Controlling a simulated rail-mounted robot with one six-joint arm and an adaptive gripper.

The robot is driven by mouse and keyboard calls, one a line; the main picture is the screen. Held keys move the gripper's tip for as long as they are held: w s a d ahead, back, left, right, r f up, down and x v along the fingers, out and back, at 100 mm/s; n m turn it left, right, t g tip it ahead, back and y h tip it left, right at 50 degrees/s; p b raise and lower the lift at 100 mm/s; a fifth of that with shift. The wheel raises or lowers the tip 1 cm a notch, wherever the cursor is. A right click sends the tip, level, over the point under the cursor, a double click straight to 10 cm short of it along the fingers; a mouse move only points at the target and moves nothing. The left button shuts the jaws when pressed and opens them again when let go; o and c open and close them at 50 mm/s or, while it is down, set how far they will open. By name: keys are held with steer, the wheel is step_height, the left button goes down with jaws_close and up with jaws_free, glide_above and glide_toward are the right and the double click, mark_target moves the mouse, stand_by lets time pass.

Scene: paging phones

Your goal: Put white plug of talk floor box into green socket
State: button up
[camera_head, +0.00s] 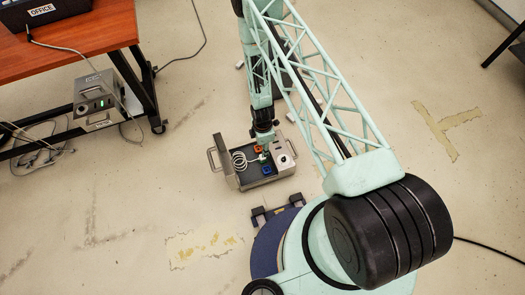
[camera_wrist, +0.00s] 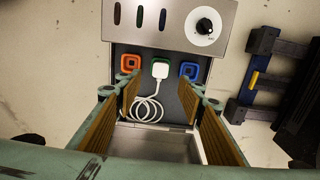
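The talk floor box (camera_head: 222,150) stands on the floor with its lid open; its grey front (camera_wrist: 215,75) fills the wrist view's middle. A row of sockets runs orange (camera_wrist: 130,63), green (camera_wrist: 160,57), blue (camera_wrist: 189,70). The white plug (camera_wrist: 160,70) lies over the green socket, with green showing around its edge; I cannot tell how deep it sits. Its white cord (camera_wrist: 147,107) coils below. My gripper (camera_wrist: 158,84) is open, its wooden-lined fingers spread either side of the plug and apart from it. It also shows above the box in the head view (camera_head: 264,146).
At upper left stands an orange table (camera_head: 80,38) with a box marked OFFICE (camera_head: 45,12) and a grey unit (camera_head: 100,100) below. The floor around is mostly bare.

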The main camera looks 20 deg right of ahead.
steer(key=shift+r, duration=1.3)
stand_by(1.0)
